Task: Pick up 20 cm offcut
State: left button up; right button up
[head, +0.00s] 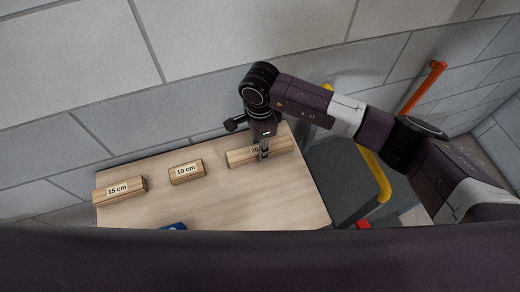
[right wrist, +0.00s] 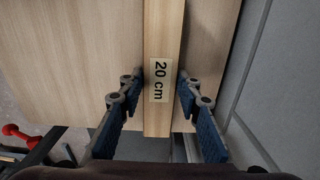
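The 20 cm offcut (head: 240,158) is a long wooden batten with a white label, lying at the right of the table's back part. In the right wrist view the offcut (right wrist: 164,35) runs up the picture, with its "20 cm" label between my fingers. My right gripper (head: 264,153) points down over the offcut and hides part of its label. In the right wrist view my right gripper (right wrist: 161,74) has one fingertip close to each long side of the offcut; firm contact is not visible. My left gripper is not in view.
A 10 cm offcut (head: 186,172) and a 15 cm offcut (head: 120,191) lie to the left on the wooden table (head: 235,202). A blue item (head: 173,227) shows at its front edge. A grey block wall stands behind. A dark cart with yellow rails (head: 379,178) stands at right.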

jog(key=c, duration=0.6)
jog(key=shift+o, duration=0.2)
jog(key=shift+r, duration=0.15)
